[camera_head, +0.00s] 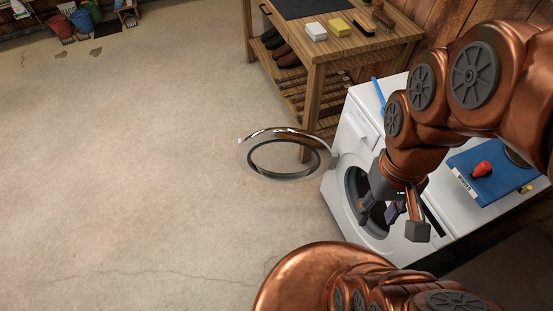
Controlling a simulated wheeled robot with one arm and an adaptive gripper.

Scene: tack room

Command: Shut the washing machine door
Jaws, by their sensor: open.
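The white washing machine (341,193) stands at the right, with its round dark opening facing left and toward me. Its door (246,156), a round chrome ring with a clear middle, stands wide open and juts out to the left of the machine's front. My gripper (391,220) is open, with its fingers spread in front of or over the opening; how far it is from the machine I cannot tell. It appears apart from the door, to its right. Something purple and dark shows between the fingers, at the opening. My arm hides part of the machine's top and front.
A wooden workbench (318,53) with boots (289,60) on its shelf stands behind the door. A blue board (484,187) with a red item lies on the machine's top. Buckets (60,28) stand at the far left. The concrete floor at the left is clear.

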